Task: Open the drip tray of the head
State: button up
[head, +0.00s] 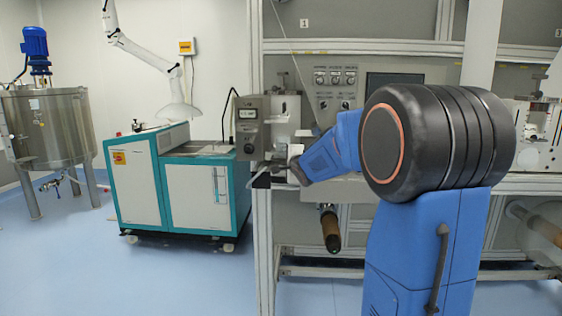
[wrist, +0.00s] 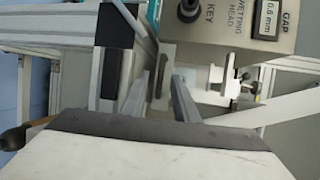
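The wetting head's grey control box (head: 251,125) hangs on the front of the converter frame in the head view. In the wrist view the box (wrist: 217,28) fills the top, with a black key knob (wrist: 189,9) and a gap display reading 0.6 mm. My gripper (head: 293,164) is just right of and below this box. In the wrist view my gripper's two fingers (wrist: 166,80) stand apart. A small pale plate with a dark edge shows between and beyond the fingertips; I cannot tell whether they touch it. I cannot clearly make out the drip tray.
Metal frame posts (head: 264,220) stand close left of my gripper. A brown roller (head: 330,228) sticks out below it. A switch panel (head: 335,78) is behind. A teal and white cabinet (head: 180,185) stands left. The blue floor between cabinet and tank is clear.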

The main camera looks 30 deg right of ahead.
jog(key=shift+x, duration=1.7)
grip_shut()
